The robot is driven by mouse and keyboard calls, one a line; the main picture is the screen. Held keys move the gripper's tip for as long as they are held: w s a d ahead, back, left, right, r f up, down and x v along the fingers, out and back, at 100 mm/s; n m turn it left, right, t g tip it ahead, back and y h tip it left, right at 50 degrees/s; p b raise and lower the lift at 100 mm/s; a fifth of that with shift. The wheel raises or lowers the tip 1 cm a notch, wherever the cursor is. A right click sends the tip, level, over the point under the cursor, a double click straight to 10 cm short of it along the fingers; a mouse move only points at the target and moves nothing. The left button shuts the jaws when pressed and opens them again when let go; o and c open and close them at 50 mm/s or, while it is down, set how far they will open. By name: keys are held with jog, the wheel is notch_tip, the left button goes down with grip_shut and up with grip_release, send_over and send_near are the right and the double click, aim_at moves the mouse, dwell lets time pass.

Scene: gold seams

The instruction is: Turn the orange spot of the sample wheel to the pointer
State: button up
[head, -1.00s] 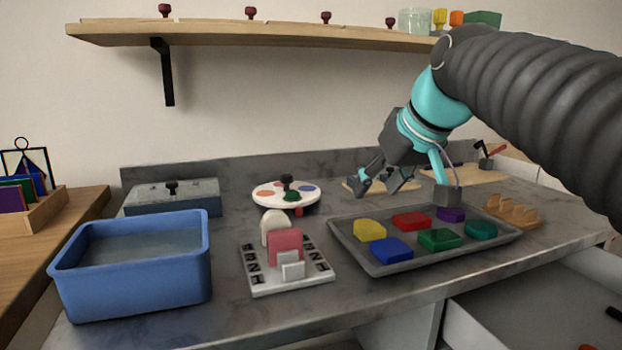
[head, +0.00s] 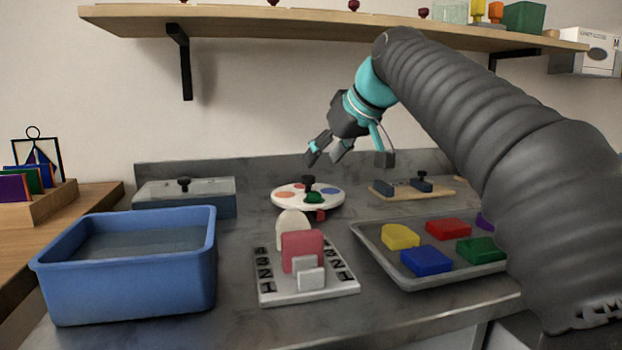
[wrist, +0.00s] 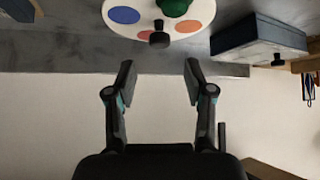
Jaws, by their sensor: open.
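The sample wheel (head: 280,203) is a white disc with coloured spots and a dark knob (head: 308,182) standing up from it. An orange spot (head: 284,194) is on its left side, a blue spot (head: 331,191) on its right. A green piece (head: 314,198) sits near the front. A small red part (head: 320,215), perhaps the pointer, shows under the front rim. My gripper (head: 326,156) is open and empty, above and a little behind the wheel. In the wrist view, the wheel (wrist: 172,35) lies beyond the open fingers (wrist: 160,75), apart from them.
A white numbered stand with a pink block (head: 302,250) is in front of the wheel. A blue tub (head: 130,275) is at left, a grey box (head: 185,198) behind it. A tray of coloured blocks (head: 385,262) is at right. A shelf (head: 300,23) hangs above.

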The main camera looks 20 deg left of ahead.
aim_at(308, 176)
jog(key=b+x, duration=0.1)
jog(key=x, duration=0.6)
jog(key=shift+c, duration=0.2)
grip_shut()
